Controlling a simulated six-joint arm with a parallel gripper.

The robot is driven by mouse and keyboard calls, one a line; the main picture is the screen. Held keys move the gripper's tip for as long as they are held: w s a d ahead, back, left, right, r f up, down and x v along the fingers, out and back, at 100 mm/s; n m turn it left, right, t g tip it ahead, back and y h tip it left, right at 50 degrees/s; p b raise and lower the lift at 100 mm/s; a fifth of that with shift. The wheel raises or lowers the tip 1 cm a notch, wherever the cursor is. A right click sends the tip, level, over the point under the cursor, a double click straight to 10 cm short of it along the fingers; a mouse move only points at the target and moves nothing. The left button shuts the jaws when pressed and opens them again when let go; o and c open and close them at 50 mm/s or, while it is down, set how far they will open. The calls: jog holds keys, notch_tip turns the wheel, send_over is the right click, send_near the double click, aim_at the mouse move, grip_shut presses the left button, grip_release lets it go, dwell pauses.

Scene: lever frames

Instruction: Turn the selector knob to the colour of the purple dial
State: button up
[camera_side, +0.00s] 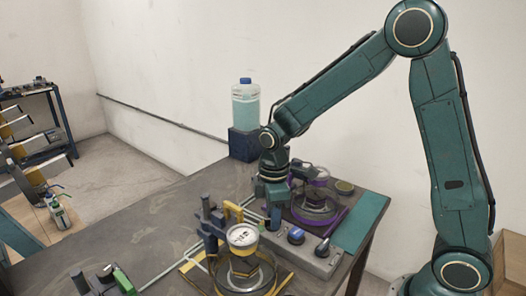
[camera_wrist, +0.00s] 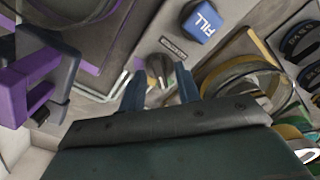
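My gripper (camera_side: 272,218) reaches down over the grey control box. In the wrist view its two blue fingers (camera_wrist: 158,82) are spread apart. The dark selector knob (camera_wrist: 155,68) shows between the fingertips, under a small label plate. I cannot tell whether the fingers touch it. In the side view my gripper hides this knob. The purple dial (camera_side: 318,208) stands behind the control box in the side view. Part of its purple ring (camera_wrist: 85,12) shows at the wrist view's upper left. The colour it shows cannot be read.
A blue FILL button (camera_side: 296,235) sits beside the knob on the control box (camera_side: 318,262). A yellow-framed dial (camera_side: 242,237) stands at the front. A purple bracket (camera_wrist: 30,80) is at left in the wrist view. The table's left part is mostly clear.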

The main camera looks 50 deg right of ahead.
jog(key=shift+f, duration=0.15)
grip_shut()
